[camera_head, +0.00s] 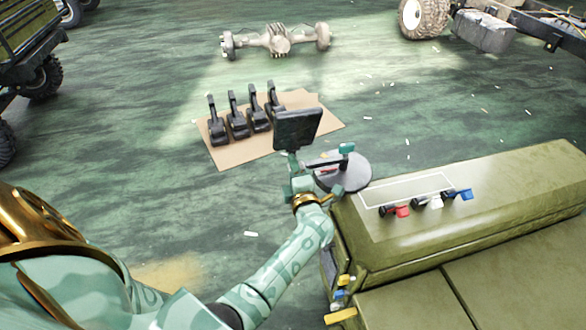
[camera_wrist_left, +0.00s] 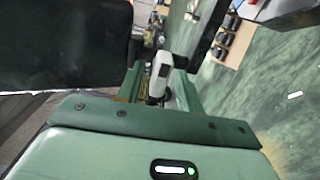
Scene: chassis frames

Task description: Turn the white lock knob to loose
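A white knob (camera_wrist_left: 160,72) with a rounded end shows between the fingers of my left gripper (camera_wrist_left: 160,88) in the left wrist view. The fingers stand apart on either side of it, with gaps visible; I cannot tell whether either touches it. In the head view my left gripper (camera_head: 294,163) is just below a black panel (camera_head: 298,130), near a round grey disc (camera_head: 350,182), and the knob at the fingers is hidden there. Another white knob (camera_head: 436,202) sits between a red one (camera_head: 402,211) and a blue one (camera_head: 460,194) on the olive chassis housing. My right gripper is not in view.
The olive housing (camera_head: 480,215) fills the lower right. The black panel (camera_wrist_left: 65,45) crowds the left of the wrist view. Several black pedals (camera_head: 238,124) stand on cardboard (camera_head: 232,155) on the floor behind. An axle (camera_head: 278,42) lies farther back. Open green floor lies at left.

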